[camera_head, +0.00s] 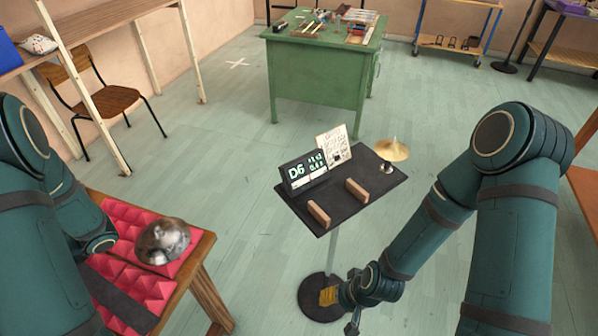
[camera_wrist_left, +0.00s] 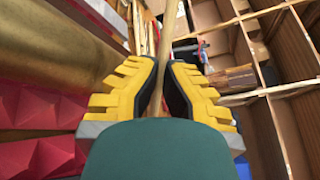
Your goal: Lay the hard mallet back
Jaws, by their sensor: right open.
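In the left wrist view, my left gripper (camera_wrist_left: 164,68) has its yellow fingers closed around a pale wooden mallet handle (camera_wrist_left: 169,22). The handle runs up between the dark pads; the mallet's head is not visible, so I cannot tell its kind. In the head view my left gripper is hidden. A black tray (camera_head: 335,203) on a stand carries two wooden blocks (camera_head: 319,214) (camera_head: 357,190) with nothing lying across them. My right gripper (camera_head: 339,312) is open and empty, low beside the stand's round base (camera_head: 314,310).
The tray also bears a display reading D6 (camera_head: 303,172), a card (camera_head: 334,146) and a small cymbal (camera_head: 391,149). A metal dome (camera_head: 163,241) sits on red foam (camera_head: 125,216) at left. A green desk (camera_head: 317,75) stands behind. A wooden compartment shelf (camera_wrist_left: 285,88) shows in the left wrist view.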

